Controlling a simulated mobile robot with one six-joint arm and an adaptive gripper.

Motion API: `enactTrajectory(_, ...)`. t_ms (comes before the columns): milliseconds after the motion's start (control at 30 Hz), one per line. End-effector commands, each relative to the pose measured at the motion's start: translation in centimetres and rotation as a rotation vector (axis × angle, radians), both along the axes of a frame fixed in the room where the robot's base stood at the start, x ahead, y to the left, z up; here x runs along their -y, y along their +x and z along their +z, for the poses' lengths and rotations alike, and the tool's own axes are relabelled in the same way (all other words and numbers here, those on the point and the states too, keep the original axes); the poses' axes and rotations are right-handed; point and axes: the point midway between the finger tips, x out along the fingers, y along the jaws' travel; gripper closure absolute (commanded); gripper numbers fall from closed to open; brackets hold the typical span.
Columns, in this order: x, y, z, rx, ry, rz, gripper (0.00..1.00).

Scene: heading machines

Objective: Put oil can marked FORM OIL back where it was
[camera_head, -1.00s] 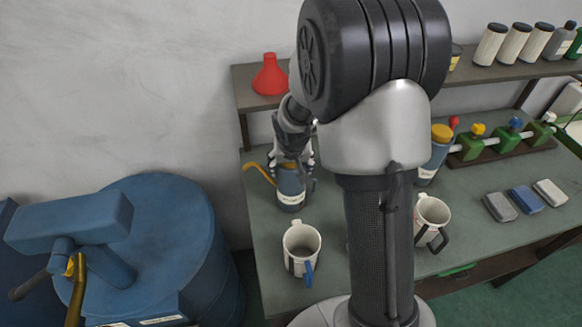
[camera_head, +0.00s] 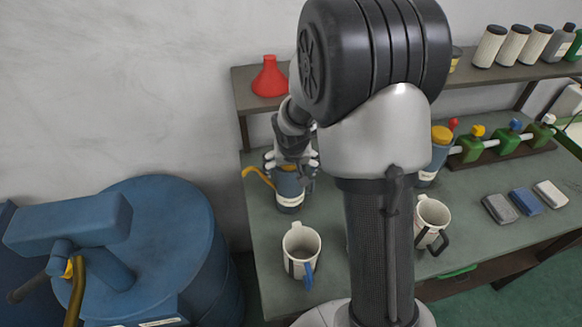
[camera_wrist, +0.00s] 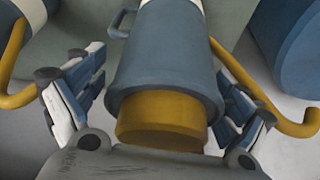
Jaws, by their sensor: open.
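A blue oil can (camera_head: 289,194) with a curved yellow spout and a pale label stands on the green bench near its left end. The label is too small to read. In the wrist view the can (camera_wrist: 165,62) shows its blue body and yellow cap from above. My gripper (camera_head: 292,164) is over the top of this can. In the wrist view my gripper (camera_wrist: 158,100) is open, with one finger on each side of the can and gaps beside its body.
Two white jugs (camera_head: 300,240) (camera_head: 433,212) stand toward the front. Another blue can (camera_head: 438,160) with a yellow top is partly behind my arm. A red funnel (camera_head: 269,78) sits on the raised shelf. A blue drum (camera_head: 170,235) stands left of the bench (camera_head: 268,285).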

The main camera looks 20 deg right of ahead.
Motion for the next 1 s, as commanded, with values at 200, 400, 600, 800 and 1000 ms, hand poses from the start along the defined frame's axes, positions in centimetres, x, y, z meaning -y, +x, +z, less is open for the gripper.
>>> enactTrajectory(200, -0.2, -0.3, 1.5, 0.002, -0.001, 0.0, 0.07)
enactTrajectory(400, -0.7, -1.8, 5.6, 0.004, -0.001, 0.0, 0.07)
enactTrajectory(600, -1.3, -3.3, 9.2, 0.003, 0.0, 0.0, 0.07)
enactTrajectory(800, -1.6, -4.2, 11.1, 0.001, 0.0, 0.0, 0.07)
enactTrajectory(1000, -2.6, -6.1, 13.8, 0.007, -0.005, 0.027, 0.07)
